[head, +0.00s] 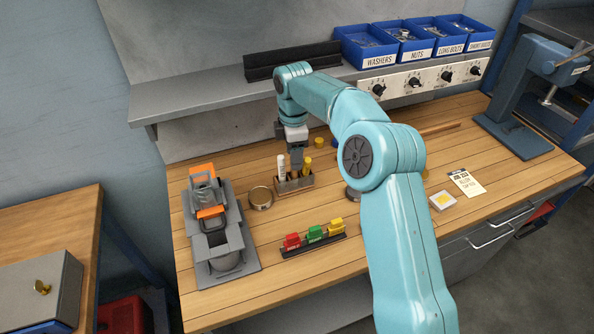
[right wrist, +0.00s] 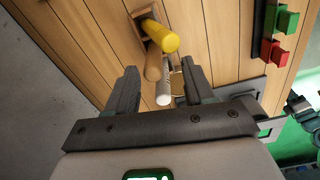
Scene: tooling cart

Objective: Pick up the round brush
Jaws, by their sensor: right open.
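A small wooden holder (head: 295,183) stands on the bench with upright sticks in it: a white one (head: 281,167) and a yellow one (head: 307,165). In the right wrist view a yellow cylinder (right wrist: 160,38), a brown wooden cylinder (right wrist: 153,68) and a white cylinder (right wrist: 163,95) rise toward the camera. No bristles show, so I cannot tell which is the round brush. My right gripper (head: 296,160) is over the holder, pointing down. In the right wrist view its fingers (right wrist: 160,78) are apart, with the white and brown ends between them. My left gripper is out of view.
A round tin (head: 260,198) is left of the holder, with a grey and orange fixture (head: 220,240) beyond it. Red, green and yellow blocks (head: 315,235) stand in front. A shelf (head: 220,95) with blue bins (head: 366,47) runs behind.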

